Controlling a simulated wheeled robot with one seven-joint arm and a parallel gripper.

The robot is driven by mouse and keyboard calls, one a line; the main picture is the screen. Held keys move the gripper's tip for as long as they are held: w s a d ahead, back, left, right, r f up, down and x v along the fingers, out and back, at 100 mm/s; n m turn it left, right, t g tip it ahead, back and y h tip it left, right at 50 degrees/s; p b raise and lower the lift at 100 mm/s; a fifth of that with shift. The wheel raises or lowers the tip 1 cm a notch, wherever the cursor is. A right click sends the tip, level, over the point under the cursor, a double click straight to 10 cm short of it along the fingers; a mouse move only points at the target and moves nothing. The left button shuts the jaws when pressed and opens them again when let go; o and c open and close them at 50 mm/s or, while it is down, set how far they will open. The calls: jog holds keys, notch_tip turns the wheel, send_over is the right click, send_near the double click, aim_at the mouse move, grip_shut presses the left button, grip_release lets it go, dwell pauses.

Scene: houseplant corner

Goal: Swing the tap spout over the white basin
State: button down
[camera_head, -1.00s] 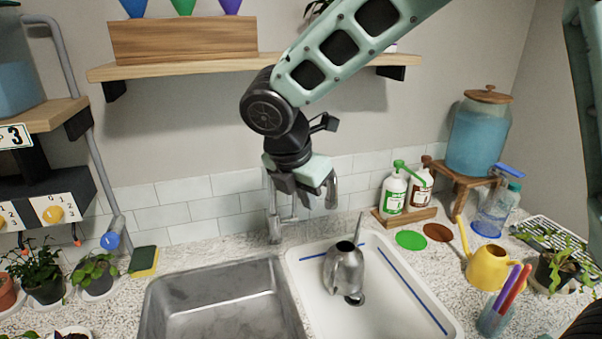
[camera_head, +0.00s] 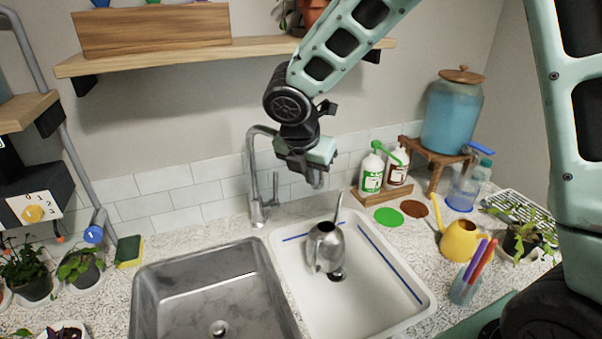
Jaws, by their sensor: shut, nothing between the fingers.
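The silver tap (camera_head: 257,190) stands at the back of the counter, between the steel basin and the white basin. Its spout arches up and to the right, passing behind my gripper. My gripper (camera_head: 303,172) is shut and empty, close beside the spout's outer end. The hand hides part of the spout, and I cannot tell whether they touch.
A metal watering can (camera_head: 326,250) stands in the white basin. The steel basin (camera_head: 160,300) at left looks empty. Bottles (camera_head: 372,172), a yellow watering can (camera_head: 461,240) and a pen cup (camera_head: 464,290) stand at right. A wooden shelf (camera_head: 200,58) hangs above.

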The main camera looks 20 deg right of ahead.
jog(key=w+d+n+p, duration=0.2)
jog(key=w+d+p, duration=0.1)
jog(key=d, duration=0.4)
jog(key=shift+w+n+t+y, duration=0.3)
jog(key=shift+r, duration=0.1)
jog(key=shift+a, duration=0.1)
